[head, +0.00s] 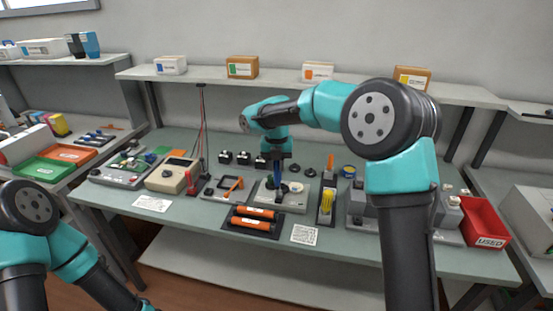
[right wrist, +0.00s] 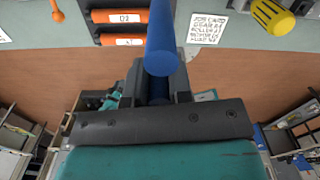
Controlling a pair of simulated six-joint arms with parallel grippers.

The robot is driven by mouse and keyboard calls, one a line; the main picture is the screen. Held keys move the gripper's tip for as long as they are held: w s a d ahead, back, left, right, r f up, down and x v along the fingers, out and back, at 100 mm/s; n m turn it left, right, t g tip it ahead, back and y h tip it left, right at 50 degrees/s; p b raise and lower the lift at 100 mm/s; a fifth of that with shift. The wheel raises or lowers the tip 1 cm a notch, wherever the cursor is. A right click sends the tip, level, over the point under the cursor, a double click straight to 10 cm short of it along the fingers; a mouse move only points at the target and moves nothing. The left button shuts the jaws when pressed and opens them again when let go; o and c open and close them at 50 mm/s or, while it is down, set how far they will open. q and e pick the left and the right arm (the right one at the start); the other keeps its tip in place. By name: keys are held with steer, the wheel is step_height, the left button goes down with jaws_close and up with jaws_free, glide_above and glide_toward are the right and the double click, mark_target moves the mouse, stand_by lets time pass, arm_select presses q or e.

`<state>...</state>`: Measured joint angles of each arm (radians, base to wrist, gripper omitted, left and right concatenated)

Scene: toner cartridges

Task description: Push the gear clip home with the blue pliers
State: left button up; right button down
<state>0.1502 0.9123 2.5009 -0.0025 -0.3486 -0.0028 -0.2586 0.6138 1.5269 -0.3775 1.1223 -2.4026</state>
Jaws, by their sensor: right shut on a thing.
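My right gripper (head: 279,160) is above the middle of the bench, pointing down, and is shut on the blue pliers (head: 278,184). In the right wrist view the pliers' blue handle (right wrist: 163,50) stands out from between the gripper fingers (right wrist: 158,88). The pliers' lower end is over a light grey fixture (head: 293,204) with small round parts on it; I cannot tell whether it touches them. The gear clip is too small or too covered to make out. Of my left arm only links show at the lower left; its gripper is not visible.
Two orange cartridges lie in a dark tray (head: 235,221) in front of the fixture. A dark holder with a yellow-handled tool (head: 326,207) is on its right, and a printed card (head: 305,235) in front. A beige meter (head: 173,176) stands left; a red bin (head: 484,222) stands far right.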

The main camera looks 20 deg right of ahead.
mark_target(277, 176)
steer(key=shift+f, duration=1.7)
steer(key=shift+w+d, duration=0.35)
steer(key=shift+w, duration=0.35)
steer(key=shift+s+a, duration=0.1)
steer(key=shift+s, duration=0.1)
stand_by(0.4)
steer(key=shift+r, duration=0.1)
